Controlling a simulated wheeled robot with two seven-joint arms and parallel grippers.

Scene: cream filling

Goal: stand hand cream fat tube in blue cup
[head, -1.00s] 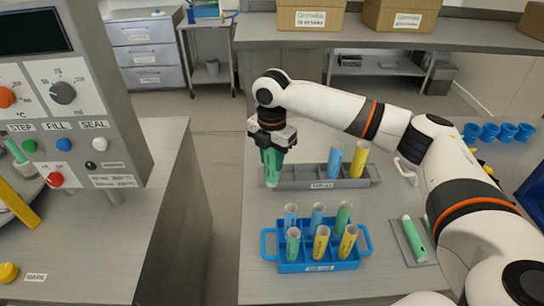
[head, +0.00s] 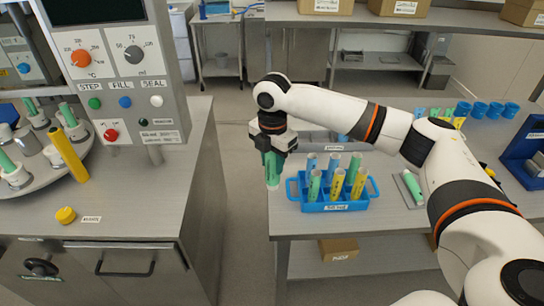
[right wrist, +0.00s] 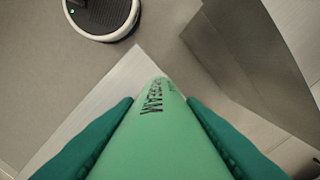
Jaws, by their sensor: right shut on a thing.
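My right gripper (head: 272,156) is shut on a green tube (head: 272,177), which hangs upright with its pale end down, in front of the left end of the right-hand table. In the right wrist view the green tube (right wrist: 160,135) lies between both fingers, with dark lettering ending in "CREAM". Several blue cups (head: 495,111) stand in a row at the far right of that table, well away from the gripper. My left gripper is out of view.
A blue rack (head: 340,207) of blue, green and yellow tubes stands right of the held tube. A filling machine (head: 120,75) and a turntable (head: 75,163) with tubes in holders are at left. A floor gap (head: 240,200) separates the two tables.

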